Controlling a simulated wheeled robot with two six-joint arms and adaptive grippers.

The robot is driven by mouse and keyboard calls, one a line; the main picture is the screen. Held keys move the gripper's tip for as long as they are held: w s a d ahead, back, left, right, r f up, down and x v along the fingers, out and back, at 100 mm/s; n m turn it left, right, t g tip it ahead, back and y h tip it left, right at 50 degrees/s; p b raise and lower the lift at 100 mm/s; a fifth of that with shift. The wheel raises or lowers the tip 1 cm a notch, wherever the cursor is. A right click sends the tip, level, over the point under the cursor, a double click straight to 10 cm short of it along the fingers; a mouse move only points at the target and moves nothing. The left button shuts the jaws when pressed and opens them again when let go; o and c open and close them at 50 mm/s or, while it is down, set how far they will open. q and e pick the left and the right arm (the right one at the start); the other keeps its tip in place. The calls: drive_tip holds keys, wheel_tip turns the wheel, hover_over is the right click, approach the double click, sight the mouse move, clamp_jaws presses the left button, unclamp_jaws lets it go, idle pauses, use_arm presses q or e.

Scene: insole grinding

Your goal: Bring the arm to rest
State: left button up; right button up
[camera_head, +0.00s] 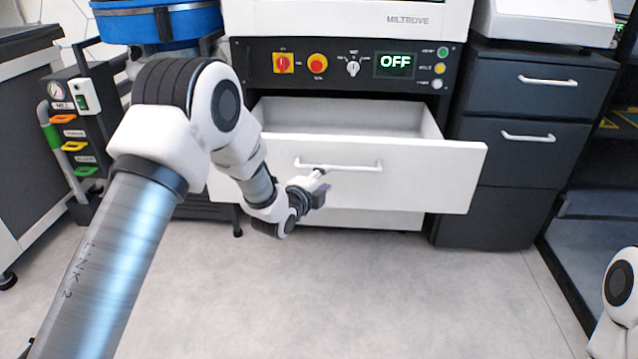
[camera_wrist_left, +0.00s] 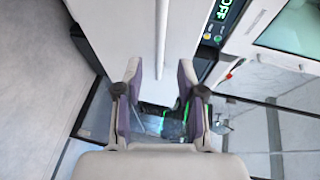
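The white drawer (camera_head: 430,172) under the machine is pulled out, and its inside looks empty where it shows. Its pale bar handle (camera_head: 338,166) runs across the front. My left arm reaches in from the left. My left gripper (camera_head: 318,188) is just below and in front of the handle, seen small and partly from behind. In the left wrist view the two purple-padded fingers of the left gripper (camera_wrist_left: 160,95) stand apart with nothing between them. My right gripper is out of view; only part of my right arm shows at the lower right.
The machine panel (camera_head: 345,64) above the drawer reads OFF. A dark drawer cabinet (camera_head: 520,120) stands to the right, and a black unit with coloured tags (camera_head: 82,145) stands to the left. The grey floor (camera_head: 380,290) in front is clear.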

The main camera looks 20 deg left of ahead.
use_arm(q)
drive_tip(key=v, duration=0.2)
drive_tip(key=shift+s+a, duration=0.1)
drive_tip(key=shift+s, duration=0.3)
drive_tip(key=s+d+f+g, duration=0.15)
drive_tip(key=s+f, duration=0.35)
drive_tip(key=f, duration=0.5)
drive_tip(key=s+f+g, duration=0.3)
drive_tip(key=s+f, duration=0.3)
drive_tip(key=f, duration=0.3)
drive_tip(key=s+f+n+g+y, duration=0.1)
drive_tip(key=s+f+n+g, duration=0.4)
drive_tip(key=s, duration=0.7)
drive_tip(key=s+f+n+g, duration=0.35)
drive_tip(key=s+f, duration=0.45)
drive_tip(key=s, duration=0.4)
drive_tip(key=s+a+n+g, duration=0.1)
drive_tip(key=s+n+g, duration=0.2)
drive_tip(key=s+n, duration=0.7)
wheel_tip(320, 180, up, 27)
drive_tip(key=y+p, duration=0.1)
drive_tip(key=p, duration=2.5)
drive_tip(key=shift+w+a, duration=0.2)
drive_tip(key=shift+w, duration=0.2)
